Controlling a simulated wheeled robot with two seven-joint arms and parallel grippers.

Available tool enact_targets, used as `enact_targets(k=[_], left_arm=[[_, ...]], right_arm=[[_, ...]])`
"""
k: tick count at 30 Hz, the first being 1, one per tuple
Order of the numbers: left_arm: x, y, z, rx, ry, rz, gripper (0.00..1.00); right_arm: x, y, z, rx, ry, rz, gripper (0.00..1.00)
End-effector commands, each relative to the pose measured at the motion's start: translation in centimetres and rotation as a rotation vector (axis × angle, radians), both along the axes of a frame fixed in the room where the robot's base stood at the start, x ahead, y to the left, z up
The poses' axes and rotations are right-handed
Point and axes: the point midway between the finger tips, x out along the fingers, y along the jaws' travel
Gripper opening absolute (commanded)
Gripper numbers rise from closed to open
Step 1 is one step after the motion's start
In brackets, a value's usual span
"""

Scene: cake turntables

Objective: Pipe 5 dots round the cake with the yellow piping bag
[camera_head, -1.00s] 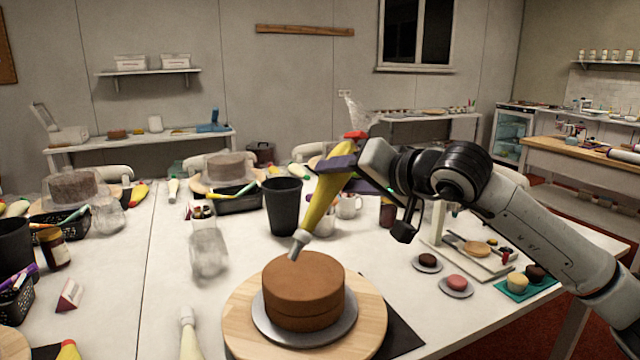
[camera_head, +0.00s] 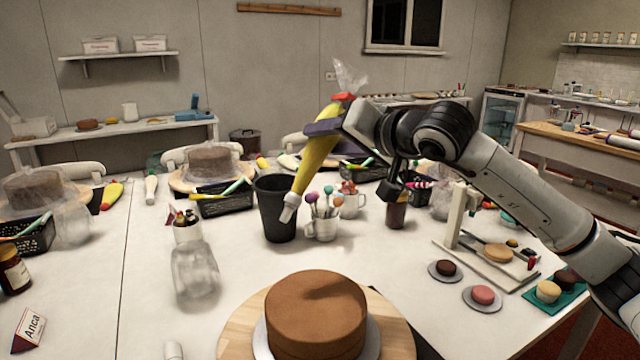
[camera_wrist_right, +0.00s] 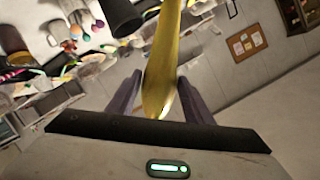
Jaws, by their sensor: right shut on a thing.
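A plain brown cake (camera_head: 316,312) sits on a silver board (camera_head: 262,343) on a round wooden turntable (camera_head: 236,330) at the front of the table. I see no dots on the parts of it that show. My right gripper (camera_head: 326,128) is shut on the yellow piping bag (camera_head: 316,160), also seen in the right wrist view (camera_wrist_right: 163,70) between the two fingers. The bag is tilted, its grey nozzle (camera_head: 289,208) pointing down and left, above and behind the cake, apart from it. My left gripper is out of view.
A black cup (camera_head: 277,225) and a mug of colourful sticks (camera_head: 321,226) stand behind the cake. Small cakes on plates (camera_head: 483,297) and a white stand (camera_head: 455,215) are to the right.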

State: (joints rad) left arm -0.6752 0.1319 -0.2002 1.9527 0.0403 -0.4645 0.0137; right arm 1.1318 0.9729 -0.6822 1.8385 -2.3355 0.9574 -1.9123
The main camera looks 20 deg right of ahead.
Motion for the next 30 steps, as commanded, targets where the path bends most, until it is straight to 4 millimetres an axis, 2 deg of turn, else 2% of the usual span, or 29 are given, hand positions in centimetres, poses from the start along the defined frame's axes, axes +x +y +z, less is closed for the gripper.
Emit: enact_targets(k=[1, 6, 9, 15, 30], left_arm=[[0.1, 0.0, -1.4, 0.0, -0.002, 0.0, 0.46], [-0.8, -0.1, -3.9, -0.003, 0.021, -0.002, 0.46], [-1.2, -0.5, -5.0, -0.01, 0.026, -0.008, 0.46], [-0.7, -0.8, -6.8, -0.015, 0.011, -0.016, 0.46], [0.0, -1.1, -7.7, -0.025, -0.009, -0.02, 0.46]], right_arm=[[0.0, 0.0, -1.7, 0.0, 0.003, 0.001, 0.38], [0.0, 0.0, -4.0, 0.0, 0.002, 0.001, 0.38], [0.0, 0.0, -5.6, 0.0, 0.002, 0.0, 0.38], [0.0, 0.0, -8.6, 0.0, 0.002, 0.0, 0.38], [-0.1, 0.0, -11.6, 0.0, 0.003, 0.001, 0.38]])
